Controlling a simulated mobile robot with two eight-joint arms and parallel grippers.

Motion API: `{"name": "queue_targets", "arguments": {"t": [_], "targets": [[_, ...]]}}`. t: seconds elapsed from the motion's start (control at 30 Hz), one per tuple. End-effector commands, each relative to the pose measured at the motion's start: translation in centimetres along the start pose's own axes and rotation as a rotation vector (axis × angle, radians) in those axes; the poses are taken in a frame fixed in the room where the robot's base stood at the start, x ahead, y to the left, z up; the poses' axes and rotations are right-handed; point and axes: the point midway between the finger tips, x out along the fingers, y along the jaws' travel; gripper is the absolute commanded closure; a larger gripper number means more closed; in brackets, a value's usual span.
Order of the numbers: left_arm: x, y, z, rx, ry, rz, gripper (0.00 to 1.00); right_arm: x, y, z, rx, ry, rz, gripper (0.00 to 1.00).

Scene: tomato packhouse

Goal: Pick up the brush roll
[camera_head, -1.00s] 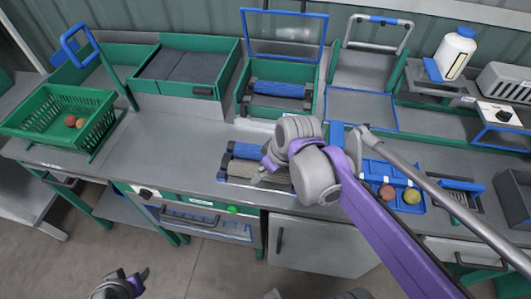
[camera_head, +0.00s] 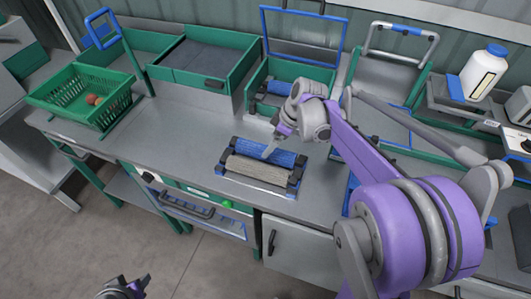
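A low black-ended rack on the bench holds a blue roll (camera_head: 277,155) at the back and a beige-grey bristly roll (camera_head: 258,171) at the front, lying parallel. Another blue roll (camera_head: 279,89) lies in the green box behind, partly hidden by my arm. Which one is the brush roll is not labelled.
A green basket (camera_head: 75,98) with a few tomatoes stands at the left. A green tray (camera_head: 205,62) with a dark bed and a white bottle (camera_head: 483,72) stand at the back. The bench top (camera_head: 185,128) left of the rack is clear.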

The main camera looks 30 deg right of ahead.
Motion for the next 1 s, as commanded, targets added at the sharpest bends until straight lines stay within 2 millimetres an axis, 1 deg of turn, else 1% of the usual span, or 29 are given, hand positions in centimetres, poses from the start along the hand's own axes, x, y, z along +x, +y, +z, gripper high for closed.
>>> {"name": "queue_targets", "arguments": {"t": [0.17,0.3,0.43,0.53,0.73,0.77,0.9,0.97,1.0], "targets": [[0.0,0.0,0.0,0.000,0.000,0.000,0.50,1.4,0.0,0.2,0.000,0.000,0.000,0.04],[0.0,0.0,0.0,0.000,0.000,0.000,0.50,3.6,0.0,0.6,0.000,-0.001,-0.001,0.04],[0.1,0.0,0.1,0.000,0.000,0.000,0.50,5.2,0.0,0.6,-0.001,-0.001,0.000,0.04],[0.1,0.0,0.1,0.000,-0.001,0.000,0.50,5.7,0.0,0.6,0.000,-0.001,0.000,0.04],[0.1,0.0,0.1,0.000,-0.001,0.000,0.50,5.7,0.0,0.6,0.001,-0.001,0.000,0.04],[0.1,0.0,0.1,0.000,-0.001,0.000,0.50,5.7,0.0,0.6,0.001,-0.001,0.000,0.07],[0.1,0.0,0.1,0.000,-0.001,0.000,0.50,5.7,0.0,0.6,0.001,-0.001,0.000,0.33],[0.1,0.0,0.1,0.000,-0.001,0.000,0.50,5.7,0.0,0.6,0.001,-0.001,0.000,0.43],[0.1,0.0,0.1,0.000,-0.001,0.000,0.50,5.7,0.0,0.6,0.001,-0.001,0.000,0.51]]}}
